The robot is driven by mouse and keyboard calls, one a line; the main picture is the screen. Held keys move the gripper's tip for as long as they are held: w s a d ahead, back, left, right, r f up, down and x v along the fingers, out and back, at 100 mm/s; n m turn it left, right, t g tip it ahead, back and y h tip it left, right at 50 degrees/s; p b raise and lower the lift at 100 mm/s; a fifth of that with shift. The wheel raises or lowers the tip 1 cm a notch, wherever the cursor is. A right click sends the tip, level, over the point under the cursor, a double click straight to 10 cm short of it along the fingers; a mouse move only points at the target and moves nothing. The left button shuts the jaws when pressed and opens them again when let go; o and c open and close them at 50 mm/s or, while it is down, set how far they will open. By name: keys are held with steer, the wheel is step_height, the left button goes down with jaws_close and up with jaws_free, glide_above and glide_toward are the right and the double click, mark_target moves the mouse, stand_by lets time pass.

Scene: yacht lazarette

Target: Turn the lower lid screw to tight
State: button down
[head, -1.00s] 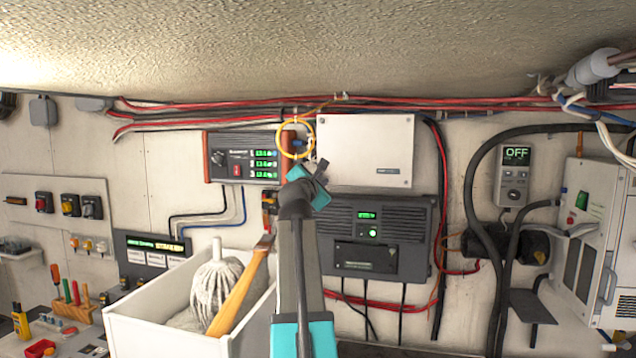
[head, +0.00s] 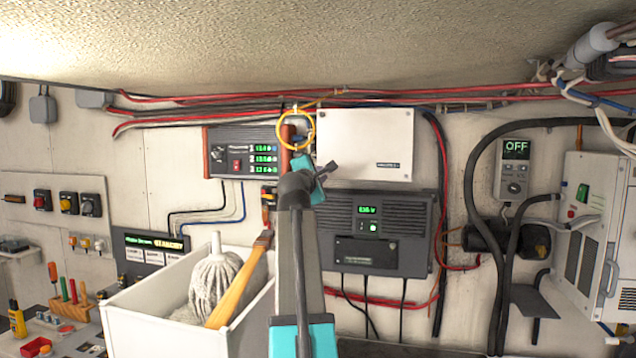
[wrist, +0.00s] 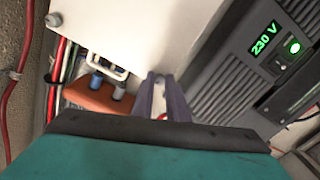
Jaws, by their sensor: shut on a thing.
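The white box lid (head: 365,145) is on the back wall, above the dark inverter. My gripper (head: 328,170) is at its lower left corner. In the wrist view my two fingertips (wrist: 159,80) are close together against the lid (wrist: 150,30) near its edge. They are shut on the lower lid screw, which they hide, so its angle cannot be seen. Another lid screw (wrist: 54,19) shows at the lid's far left corner in the wrist view.
The inverter (head: 375,235) is just below the lid. A charger panel (head: 243,152) and a yellow cable loop (head: 296,130) are at the left. A white bin (head: 165,320) with a mop stands below left. Red cables (head: 220,97) run along the wall above.

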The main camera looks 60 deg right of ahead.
steer(key=shift+s+d+r+m+b, duration=0.1)
steer(key=shift+m+b, duration=2.4)
steer(key=shift+m, duration=0.85)
steer(key=shift+d+r+m+b, duration=0.1)
steer(key=shift+m+b, duration=2.4)
steer(key=shift+m, duration=0.85)
steer(key=c, duration=1.7)
jaws_free()
steer(key=shift+s+d+f, duration=0.1)
steer(key=shift+c, duration=0.2)
steer(key=shift+f, duration=0.1)
